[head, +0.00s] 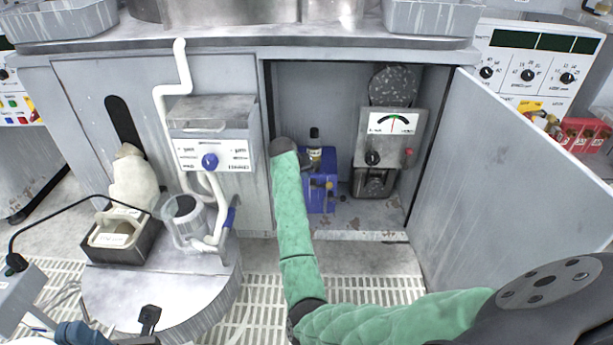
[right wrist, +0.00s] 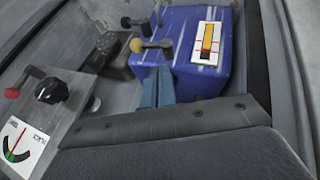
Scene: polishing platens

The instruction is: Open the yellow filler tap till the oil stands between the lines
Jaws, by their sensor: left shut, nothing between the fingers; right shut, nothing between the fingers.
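The blue oil tank (head: 320,160) stands on the cabinet floor, partly hidden by my right arm; it also shows in the right wrist view (right wrist: 185,20). On it is a white sight plate (right wrist: 207,43) with an amber column and red marks; I cannot read the oil level exactly. The yellow filler tap (right wrist: 136,45) sticks out on a brass stem at the tank's upper left edge. My right gripper (right wrist: 155,90) is shut and empty just below the tap; contact is unclear. In the head view it is hidden. My left gripper (head: 80,334) is shut at the bottom left edge, partly cut off.
A black-handled tap (right wrist: 133,21) is beside the yellow one. A gauge box (head: 393,123) with black and red knobs is on the right in the cabinet. The open door (head: 500,165) bounds the right side. A pump unit (head: 213,150) and jug (head: 186,215) stand left of the opening.

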